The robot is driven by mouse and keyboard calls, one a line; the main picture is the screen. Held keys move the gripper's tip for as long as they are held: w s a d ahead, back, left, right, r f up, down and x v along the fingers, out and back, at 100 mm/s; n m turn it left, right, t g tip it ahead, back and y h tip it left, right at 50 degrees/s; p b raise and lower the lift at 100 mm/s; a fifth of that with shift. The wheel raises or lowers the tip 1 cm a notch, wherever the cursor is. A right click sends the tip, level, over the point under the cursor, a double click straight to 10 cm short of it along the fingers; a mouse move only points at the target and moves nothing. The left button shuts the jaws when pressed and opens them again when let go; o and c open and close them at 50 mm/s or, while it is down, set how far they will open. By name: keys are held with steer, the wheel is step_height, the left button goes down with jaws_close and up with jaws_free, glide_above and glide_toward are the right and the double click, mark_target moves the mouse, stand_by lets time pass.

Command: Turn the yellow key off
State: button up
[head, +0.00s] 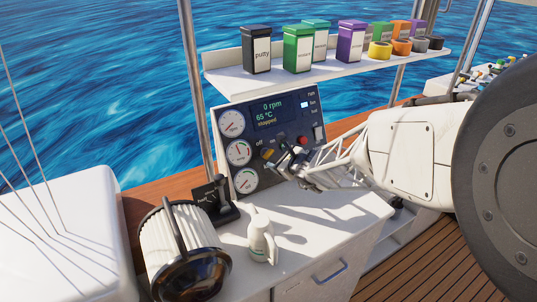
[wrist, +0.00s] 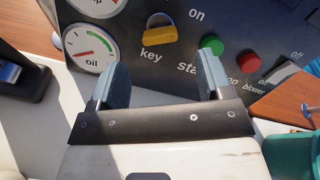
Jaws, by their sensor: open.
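The yellow key (head: 267,153) is on the dark engine panel (head: 275,122), near a label reading "off". In the wrist view the key (wrist: 160,33) has a yellow bar lying nearly level, with a round grey part behind its top and "key" printed below. "on" is printed to its upper right. My gripper (wrist: 160,72) is open and empty, its two grey fingers apart. The key shows beyond the gap between the fingertips, apart from them. In the head view my gripper (head: 286,160) is just in front of the panel, right of the key, and partly hides the lower panel.
A green button (wrist: 214,46) and a red button (wrist: 249,61) sit right of the key. The panel's display (head: 270,112) reads 0 rpm, 65 °C, stopped. Gauges (head: 239,152) line its left side. A shelf (head: 330,72) with tins is above; a black lever (head: 222,195) stands left.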

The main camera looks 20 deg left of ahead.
mark_target(268, 152)
steer(key=shift+x, duration=3.8)
steer(key=shift+c, duration=0.4)
steer(key=c, duration=0.8)
steer(key=shift+c, duration=0.2)
steer(key=shift+n, duration=0.4)
steer(key=n, duration=0.5)
steer(key=shift+n+g, duration=0.3)
steer(key=n, duration=0.6)
steer(key=shift+g, duration=0.3)
